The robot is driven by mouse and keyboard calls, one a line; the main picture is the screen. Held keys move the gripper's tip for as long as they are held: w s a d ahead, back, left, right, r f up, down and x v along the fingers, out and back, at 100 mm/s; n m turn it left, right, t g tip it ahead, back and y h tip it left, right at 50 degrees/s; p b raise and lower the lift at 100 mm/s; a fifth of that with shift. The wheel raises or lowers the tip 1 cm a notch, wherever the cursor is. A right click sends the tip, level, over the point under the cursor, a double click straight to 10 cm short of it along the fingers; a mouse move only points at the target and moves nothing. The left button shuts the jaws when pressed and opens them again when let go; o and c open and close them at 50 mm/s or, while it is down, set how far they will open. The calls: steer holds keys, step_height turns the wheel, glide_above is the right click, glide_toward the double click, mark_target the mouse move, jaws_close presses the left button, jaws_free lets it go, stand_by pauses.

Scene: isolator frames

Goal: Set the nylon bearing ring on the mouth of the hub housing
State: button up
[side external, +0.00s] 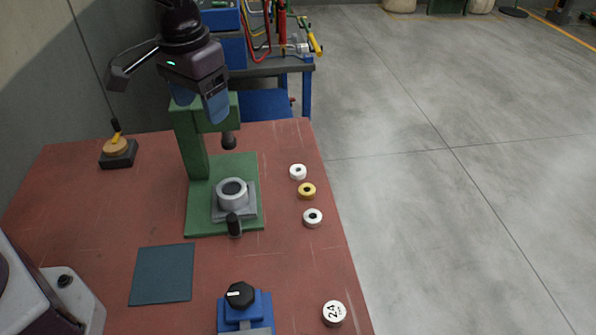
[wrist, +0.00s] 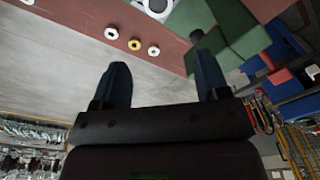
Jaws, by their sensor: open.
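The hub housing (side external: 232,193) is a grey cylinder with a dark round mouth, upright on the green press base. Part of it shows at the top edge of the wrist view. Two white rings lie flat right of the press, a far one (side external: 298,172) and a near one (side external: 313,218); I cannot tell which is nylon. They also show in the wrist view, far one (wrist: 153,51) and near one (wrist: 111,33). My gripper (side external: 198,103) is raised by the press head, open, with nothing between its blue fingers (wrist: 163,82), apart from rings and housing.
A brass-coloured ring (side external: 307,191) lies between the white rings. The green press column (side external: 192,145) stands behind the housing, and a black-handled lever (side external: 234,225) in front. A dark mat (side external: 162,274) lies left.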

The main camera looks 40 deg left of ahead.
steer(key=w+d+f+n, duration=0.1)
steer(key=w+d+f, duration=0.2)
steer(key=w+f, duration=0.35)
steer(key=w+d+f+n, duration=0.2)
steer(key=w+d+f, duration=0.1)
steer(key=w+f, duration=0.35)
steer(key=n, duration=0.2)
glide_above(298, 170)
steer(key=s+d, duration=0.1)
steer(key=shift+t+y, duration=0.3)
steer(key=shift+t, duration=0.1)
step_height(298, 170, down, 7)
steer(key=shift+d+r, duration=0.15)
steer(key=f, duration=0.2)
steer(key=a+f, duration=0.1)
steer(key=f, duration=0.1)
steer(key=shift+w+a, duration=0.1)
steer(key=shift+w, duration=0.25)
steer(key=shift+w+f, duration=0.1)
steer(key=shift+f, duration=0.4)
steer(key=c, duration=1)
